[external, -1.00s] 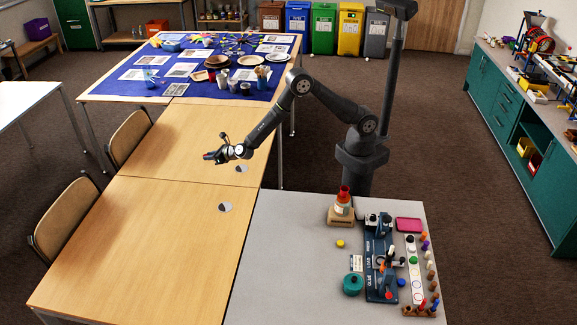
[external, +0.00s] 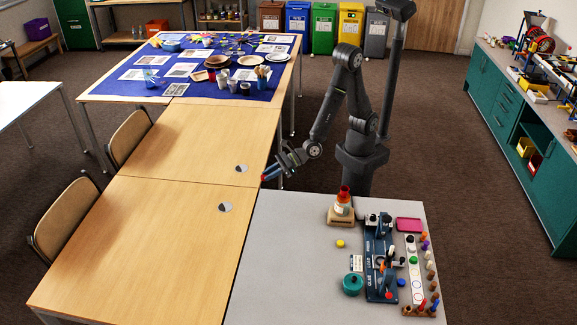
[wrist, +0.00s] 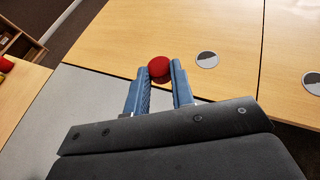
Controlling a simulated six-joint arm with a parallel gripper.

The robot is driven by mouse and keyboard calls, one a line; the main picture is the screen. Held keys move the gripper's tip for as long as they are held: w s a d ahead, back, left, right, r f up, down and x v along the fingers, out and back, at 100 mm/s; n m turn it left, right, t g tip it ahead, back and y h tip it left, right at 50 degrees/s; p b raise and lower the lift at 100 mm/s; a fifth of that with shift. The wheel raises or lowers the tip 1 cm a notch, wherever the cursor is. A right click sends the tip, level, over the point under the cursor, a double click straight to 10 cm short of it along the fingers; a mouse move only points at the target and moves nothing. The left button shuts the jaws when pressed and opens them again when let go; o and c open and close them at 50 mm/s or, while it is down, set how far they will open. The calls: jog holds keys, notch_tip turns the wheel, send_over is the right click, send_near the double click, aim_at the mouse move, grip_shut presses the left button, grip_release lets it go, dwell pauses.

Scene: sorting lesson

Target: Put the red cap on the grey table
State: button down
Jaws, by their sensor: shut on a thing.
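The red cap (wrist: 159,68) is between the fingertips of my gripper (wrist: 160,80) in the wrist view, and the fingers are shut on it. In the external view my gripper (external: 272,172) is in the air near the corner where the wooden tables meet the grey table (external: 275,250). The red cap shows there as a small red spot (external: 264,178) at the fingertips. The grey table also shows in the wrist view (wrist: 70,110), below and left of the cap.
The grey table's left part is clear. To its right stand a red-topped bottle on a wooden block (external: 341,208), a yellow cap (external: 340,244), a teal round container (external: 353,284), a dark blue fixture (external: 378,255) and a pink tray (external: 409,224). The wooden tables (external: 150,220) are mostly bare.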

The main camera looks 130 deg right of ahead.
jog(key=w+d+f+m+h, duration=0.1)
jog(key=w+d+f, duration=0.15)
jog(key=d, duration=0.45)
jog(key=w+d+f+m+g+h, duration=0.1)
jog(key=w+d, duration=0.3)
jog(key=d, duration=0.4)
jog(key=w+d+f+m+h, duration=0.1)
jog(key=w+d, duration=0.2)
jog(key=d, duration=0.4)
jog(key=s+d+f+m+g+h, duration=0.1)
jog(key=d+f, duration=0.2)
jog(key=d, duration=0.9)
jog(key=s+d+f+m+g+h, duration=0.1)
jog(key=d+f+m, duration=0.15)
jog(key=d, duration=0.95)
send_over(199, 183)
notch_tip(199, 183, down, 7)
jog(key=shift+n+h, duration=0.3)
jog(key=shift+n, duration=0.15)
jog(key=shift+d+f, duration=0.15)
jog(key=shift+f, duration=2.05)
jog(key=shift+f, duration=0.15)
jog(key=c, duration=1.2)
grip_release()
jog(key=shift+c, duration=0.2)
